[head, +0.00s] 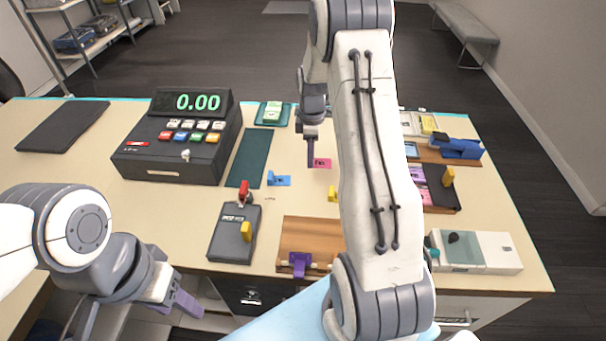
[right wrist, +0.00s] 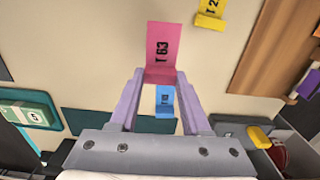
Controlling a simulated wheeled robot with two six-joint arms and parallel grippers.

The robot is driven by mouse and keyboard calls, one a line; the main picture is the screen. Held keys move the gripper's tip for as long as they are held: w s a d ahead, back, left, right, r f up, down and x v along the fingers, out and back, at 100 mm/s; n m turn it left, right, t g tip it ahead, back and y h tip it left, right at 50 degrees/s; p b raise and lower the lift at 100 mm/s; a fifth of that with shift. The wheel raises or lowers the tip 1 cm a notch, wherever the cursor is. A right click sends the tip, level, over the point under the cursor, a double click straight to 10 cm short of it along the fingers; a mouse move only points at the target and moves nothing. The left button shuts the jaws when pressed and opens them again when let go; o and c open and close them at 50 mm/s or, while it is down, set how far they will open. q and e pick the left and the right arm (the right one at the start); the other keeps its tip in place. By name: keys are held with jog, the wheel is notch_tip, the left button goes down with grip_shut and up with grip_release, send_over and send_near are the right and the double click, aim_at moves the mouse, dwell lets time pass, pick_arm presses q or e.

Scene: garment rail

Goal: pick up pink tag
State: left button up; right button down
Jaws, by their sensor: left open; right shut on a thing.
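The pink tag (head: 323,163) is a folded piece with dark print, near the middle of the table in the head view. In the right wrist view the pink tag (right wrist: 162,45) has its folded end between the fingertips of my right gripper (right wrist: 160,74). My right gripper (head: 311,160) is shut on it, low over the table; whether the tag touches the table I cannot tell. My left gripper (head: 186,303) is open and empty in front of the table at the left.
A blue tag (head: 279,180) and a yellow tag (head: 333,194) lie close by. A cash register (head: 180,140), a grey card device (head: 234,232) and a wooden board (head: 309,233) stand around. A dark tray (head: 440,196) is at the right. Bare table lies between them.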

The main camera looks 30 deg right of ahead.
jog(key=w+d+r+p, duration=0.3)
jog(key=d+r, duration=0.4)
jog(key=r, duration=0.2)
jog(key=shift+r, duration=0.4)
jog(key=shift+d, duration=0.1)
